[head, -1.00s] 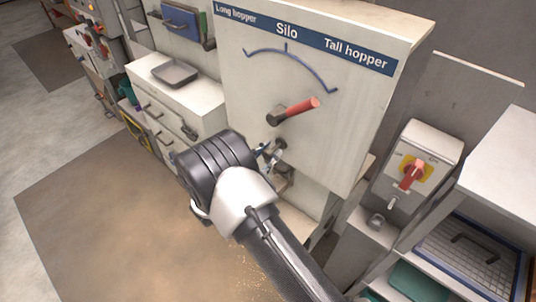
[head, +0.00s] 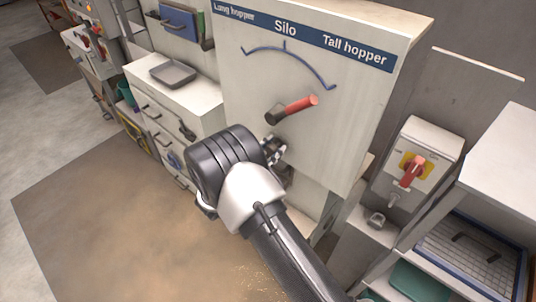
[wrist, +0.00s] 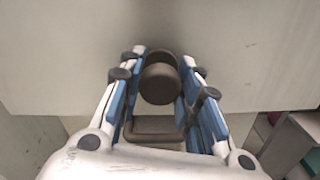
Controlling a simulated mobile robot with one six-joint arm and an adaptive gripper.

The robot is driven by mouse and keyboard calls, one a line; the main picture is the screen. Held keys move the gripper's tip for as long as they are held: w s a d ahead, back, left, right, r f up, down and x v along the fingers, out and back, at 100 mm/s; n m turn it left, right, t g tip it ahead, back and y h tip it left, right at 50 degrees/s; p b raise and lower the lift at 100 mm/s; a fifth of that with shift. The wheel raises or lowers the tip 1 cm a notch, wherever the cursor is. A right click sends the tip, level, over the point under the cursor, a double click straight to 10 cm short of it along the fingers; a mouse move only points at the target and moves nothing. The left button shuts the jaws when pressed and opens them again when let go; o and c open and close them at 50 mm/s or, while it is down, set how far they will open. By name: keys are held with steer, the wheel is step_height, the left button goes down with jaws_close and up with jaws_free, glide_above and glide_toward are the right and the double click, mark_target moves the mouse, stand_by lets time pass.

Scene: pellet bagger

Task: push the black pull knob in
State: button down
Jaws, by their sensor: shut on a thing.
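The black pull knob (wrist: 160,82) stands out from the pale front of the silo panel (head: 250,90), below the red-handled lever (head: 297,107). In the wrist view it sits between the blue-padded fingers of my gripper (wrist: 163,62), which is shut on it. In the head view my gripper (head: 275,150) is at the panel's lower part, largely behind my wrist, and I cannot make out the knob there. How far the knob stands out is hard to tell.
A dark handle (wrist: 155,128) shows below the knob in the wrist view. A control box with a red switch (head: 412,170) stands to the right. A white cabinet with a grey tray (head: 172,72) stands to the left. The floor at lower left is clear.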

steer(key=c, duration=1.6)
jaws_free()
steer(key=shift+d, duration=0.1)
steer(key=shift+c, duration=0.2)
steer(key=shift+o, duration=1.4)
steer(key=shift+w+d, duration=0.1)
steer(key=shift+w, duration=0.1)
steer(key=shift+o, duration=1)
steer(key=shift+s, duration=0.1)
steer(key=v, duration=1.2)
